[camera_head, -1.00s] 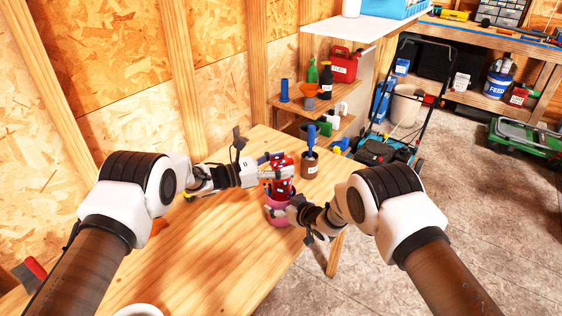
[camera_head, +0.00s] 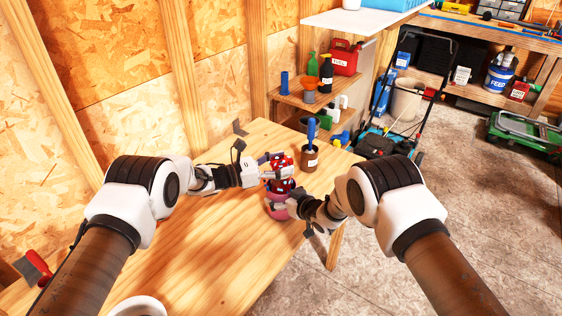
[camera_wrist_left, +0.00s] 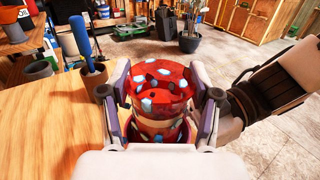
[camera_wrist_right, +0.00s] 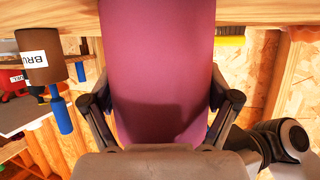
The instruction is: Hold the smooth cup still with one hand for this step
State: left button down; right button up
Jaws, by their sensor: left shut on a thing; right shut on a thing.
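The smooth cup (camera_head: 277,211) is plain pink and stands near the table's right edge. In the right wrist view, its purple-pink wall (camera_wrist_right: 160,70) fills the space between the fingers. My right gripper (camera_head: 294,208) is shut on it from the right. A red speckled cup (camera_wrist_left: 160,88) with blue and white flecks is directly above it, also visible in the head view (camera_head: 282,161). My left gripper (camera_head: 281,174) is shut on the speckled cup from the left. The speckled cup's lower end meets the smooth cup's rim; how far it sits inside is hidden.
A brown labelled pot (camera_head: 309,160) holding a blue-handled brush stands just beyond the cups. A white round vessel (camera_head: 140,306) is at the table's near edge. The wooden table (camera_head: 215,250) is mostly clear at the front. A mower (camera_head: 385,143) stands beyond it.

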aim_at(281, 183)
pick_arm(q)
jog(key=shift+f, duration=0.2)
jog(key=shift+f, duration=0.3)
jog(key=shift+f, duration=0.3)
jog(key=shift+f, duration=0.35)
jog(key=shift+f, duration=0.5)
jog(key=shift+c, duration=0.9)
grip_release()
jog(key=shift+f, duration=0.1)
